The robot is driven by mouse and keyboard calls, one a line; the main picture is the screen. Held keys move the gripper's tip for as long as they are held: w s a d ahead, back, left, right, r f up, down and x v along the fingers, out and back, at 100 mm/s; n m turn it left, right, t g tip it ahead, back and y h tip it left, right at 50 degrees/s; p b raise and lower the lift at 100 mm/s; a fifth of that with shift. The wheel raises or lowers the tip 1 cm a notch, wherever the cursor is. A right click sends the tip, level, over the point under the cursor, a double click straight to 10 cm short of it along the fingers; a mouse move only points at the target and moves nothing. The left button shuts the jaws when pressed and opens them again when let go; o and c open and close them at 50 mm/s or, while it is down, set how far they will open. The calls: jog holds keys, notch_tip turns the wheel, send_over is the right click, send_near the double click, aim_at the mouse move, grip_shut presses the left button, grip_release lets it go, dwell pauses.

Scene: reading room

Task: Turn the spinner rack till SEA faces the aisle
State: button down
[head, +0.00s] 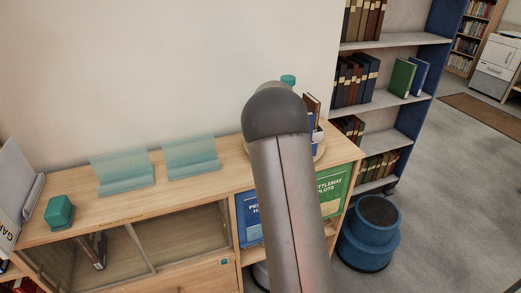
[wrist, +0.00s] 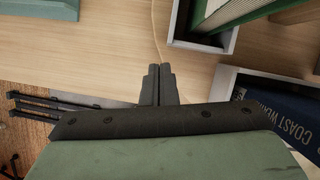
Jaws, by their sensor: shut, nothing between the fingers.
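The spinner rack (head: 319,151) stands on the cabinet's right end in the head view, mostly hidden behind my arm. Its teal knob (head: 288,79), a brown book and a blue book show past the arm. No SEA label is readable. In the wrist view, my gripper (wrist: 158,72) is shut and empty, pointing toward pale wood. A grey-edged holder with a green book (wrist: 235,12) is up and right of the fingertips. Another holder with a dark blue book reading "COAST WE..." (wrist: 285,110) is at right. The fingertips appear apart from both. My gripper is hidden in the head view.
Two teal glass stands (head: 122,172) and a teal block (head: 60,212) are on the wooden cabinet (head: 135,208). A blue step stool (head: 368,233) stands on the floor at right, before a bookshelf (head: 405,105). Blue and green books (head: 334,190) face out below the rack.

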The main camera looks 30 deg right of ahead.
jog(key=shift+s+a, duration=0.1)
jog(key=shift+s, duration=1.05)
jog(key=b+v, duration=0.1)
jog(key=v, duration=0.9)
jog(key=shift+a+b, duration=0.35)
jog(key=shift+a, duration=0.1)
